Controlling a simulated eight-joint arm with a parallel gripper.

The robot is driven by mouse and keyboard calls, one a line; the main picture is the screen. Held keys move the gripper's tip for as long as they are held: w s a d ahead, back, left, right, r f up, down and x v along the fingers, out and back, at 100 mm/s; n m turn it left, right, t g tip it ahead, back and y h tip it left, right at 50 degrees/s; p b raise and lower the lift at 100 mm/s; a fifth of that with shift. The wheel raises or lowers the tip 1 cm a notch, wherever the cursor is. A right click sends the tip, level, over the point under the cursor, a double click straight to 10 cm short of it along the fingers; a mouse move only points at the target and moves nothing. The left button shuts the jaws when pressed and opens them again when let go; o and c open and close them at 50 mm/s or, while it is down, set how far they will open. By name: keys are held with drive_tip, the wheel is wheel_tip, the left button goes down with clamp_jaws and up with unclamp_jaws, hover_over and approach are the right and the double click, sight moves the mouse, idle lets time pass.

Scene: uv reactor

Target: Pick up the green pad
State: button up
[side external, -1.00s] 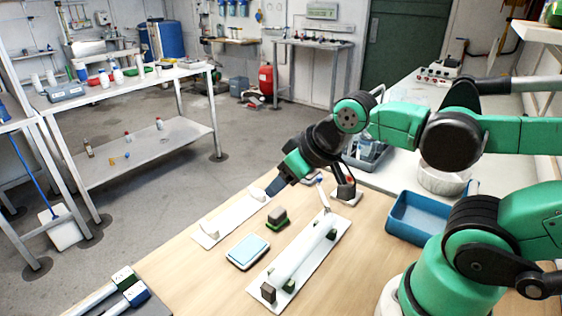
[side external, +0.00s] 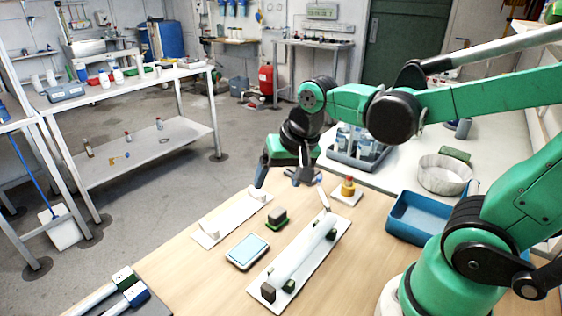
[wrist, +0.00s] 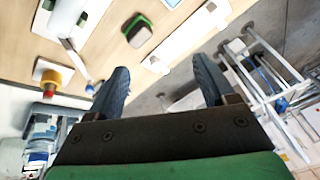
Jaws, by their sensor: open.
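A small block with a green pad (side external: 276,224) under a grey-brown top stands on the wooden table, between a white bracket plate and a white tube holder. In the wrist view the green pad (wrist: 138,22) shows as a green rim around the dark block, near the top, ahead of my fingers. My gripper (side external: 288,182) hangs over the table's far side, behind and above the block, fingers spread and pointing down. In the wrist view my gripper (wrist: 160,66) has nothing between its fingers. The block is apart from both fingers.
The bracket plate (side external: 230,220) lies left of the block, the tube holder (side external: 300,256) right. A light-blue slab (side external: 247,251) lies in front. A red-yellow button (side external: 347,187), a blue bin (side external: 412,222) and a metal bowl (side external: 445,174) are right. A separate green piece (side external: 455,154) lies beyond the bowl.

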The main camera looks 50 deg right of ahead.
sight(277, 212)
drive_tip(key=w+d+f+m+g, duration=0.1)
drive_tip(key=f+m, duration=0.1)
drive_tip(key=m, duration=0.1)
drive_tip(key=w+d+f+m+g, duration=0.1)
drive_tip(key=m, duration=0.3)
drive_tip(key=w+f+m+g, duration=0.1)
drive_tip(key=f+m+g, duration=0.1)
drive_tip(key=m, duration=0.1)
drive_tip(key=shift+d+f+m, duration=0.3)
drive_tip(key=shift+d+f, duration=0.05)
drive_tip(key=shift+d, duration=0.05)
drive_tip(key=shift+f+m, duration=0.3)
drive_tip(key=shift+f, duration=2.85)
clamp_jaws()
